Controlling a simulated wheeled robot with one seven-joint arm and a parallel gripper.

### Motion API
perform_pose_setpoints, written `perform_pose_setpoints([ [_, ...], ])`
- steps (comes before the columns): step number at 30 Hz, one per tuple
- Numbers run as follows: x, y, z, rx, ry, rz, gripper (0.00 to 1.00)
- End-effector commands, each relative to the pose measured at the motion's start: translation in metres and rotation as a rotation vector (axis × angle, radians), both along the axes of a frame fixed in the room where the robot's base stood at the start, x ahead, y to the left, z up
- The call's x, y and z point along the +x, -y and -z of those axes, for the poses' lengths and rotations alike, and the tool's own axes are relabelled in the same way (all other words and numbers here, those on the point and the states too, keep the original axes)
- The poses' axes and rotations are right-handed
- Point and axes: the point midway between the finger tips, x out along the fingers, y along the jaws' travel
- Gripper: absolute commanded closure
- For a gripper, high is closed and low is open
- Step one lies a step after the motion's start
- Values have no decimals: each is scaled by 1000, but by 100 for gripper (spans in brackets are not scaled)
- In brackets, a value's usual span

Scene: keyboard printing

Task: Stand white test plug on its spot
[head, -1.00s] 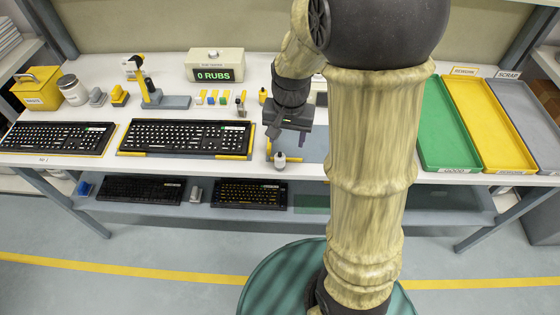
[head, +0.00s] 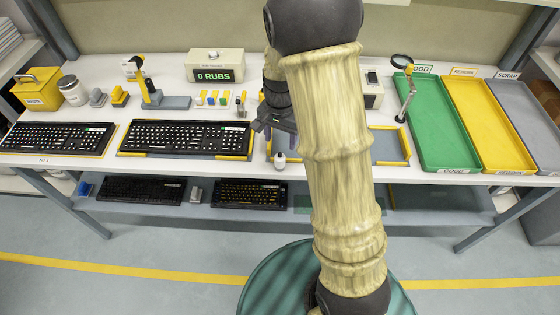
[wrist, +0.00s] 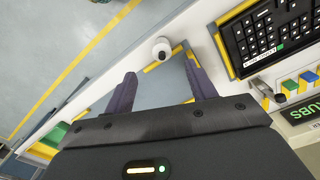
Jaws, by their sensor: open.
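A small white object (head: 280,160) with a dark part, which looks like the white test plug, stands at the front edge of the table, by the corner of a yellow-edged mat (head: 390,146). In the wrist view the white plug (wrist: 161,48) shows beyond the fingertips, apart from them. My gripper (head: 268,132) is just above and left of the plug in the head view. Its two dark fingers (wrist: 160,78) are spread with nothing between them. My arm hides much of the mat, and I cannot make out the plug's spot.
A keyboard (head: 185,137) lies in a yellow-cornered frame left of the plug. Small coloured blocks (head: 212,100) and a counter box (head: 215,66) stand behind. A magnifier on a stand (head: 404,90) stands beside the green tray (head: 440,140) on the right.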

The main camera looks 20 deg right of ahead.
Motion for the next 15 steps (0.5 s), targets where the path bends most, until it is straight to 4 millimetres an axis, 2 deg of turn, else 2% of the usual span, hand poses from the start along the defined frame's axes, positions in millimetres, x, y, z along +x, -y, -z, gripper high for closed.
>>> perform_pose_setpoints([
  [9,-1,0,56,0,-4,0,44],
  [15,0,0,70,0,1,-1,44],
])
